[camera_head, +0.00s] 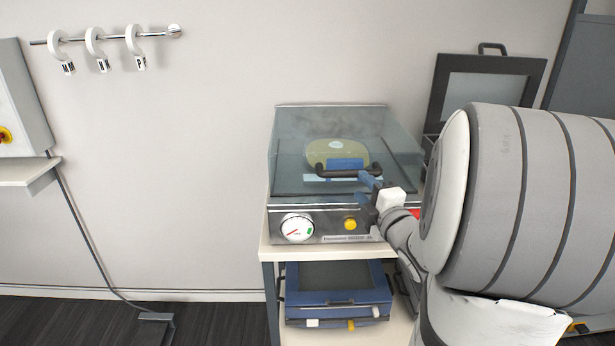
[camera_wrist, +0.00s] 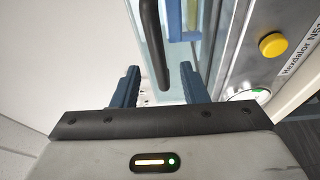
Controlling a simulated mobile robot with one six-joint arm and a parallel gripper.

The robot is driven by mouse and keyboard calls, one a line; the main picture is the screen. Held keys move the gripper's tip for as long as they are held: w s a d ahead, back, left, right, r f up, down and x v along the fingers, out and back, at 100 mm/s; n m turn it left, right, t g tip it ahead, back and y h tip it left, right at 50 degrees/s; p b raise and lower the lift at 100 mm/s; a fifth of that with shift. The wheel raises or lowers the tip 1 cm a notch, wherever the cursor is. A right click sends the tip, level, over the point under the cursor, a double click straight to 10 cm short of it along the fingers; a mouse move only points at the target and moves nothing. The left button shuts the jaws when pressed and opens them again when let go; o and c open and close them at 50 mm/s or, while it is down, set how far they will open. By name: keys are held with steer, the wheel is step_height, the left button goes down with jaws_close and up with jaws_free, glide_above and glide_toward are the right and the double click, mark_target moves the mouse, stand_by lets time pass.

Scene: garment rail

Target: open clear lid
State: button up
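The clear lid (camera_head: 290,150) is a transparent, bluish cover lying closed on a benchtop machine (camera_head: 330,225). A black bar handle (camera_head: 349,172) sits at the lid's front. My gripper (camera_head: 368,187) is at the handle's right end, with blue fingers. In the wrist view my gripper (camera_wrist: 160,68) is open, and the black handle (camera_wrist: 151,40) runs down the picture, its near end appearing between the two fingers. I cannot tell how deep the handle lies between them. No finger visibly presses on it. A rounded yellowish thing (camera_head: 325,152) shows under the lid.
The machine has a dial (camera_head: 298,228) and a yellow button (camera_head: 350,224) on its front. It stands on a white-topped cart (camera_head: 266,247) with a blue device (camera_head: 337,288) below. A dark open case (camera_head: 487,75) stands behind right. Hooks hang on a wall rail (camera_head: 110,37).

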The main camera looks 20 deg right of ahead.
mark_target(349, 174)
steer(key=shift+f+n+t+y, duration=0.3)
steer(key=shift+n+t+y, duration=0.3)
steer(key=shift+n+y, duration=0.45)
steer(key=x, duration=0.6)
steer(key=shift+w+p, duration=0.35)
steer(key=shift+c, duration=0.3)
jaws_close()
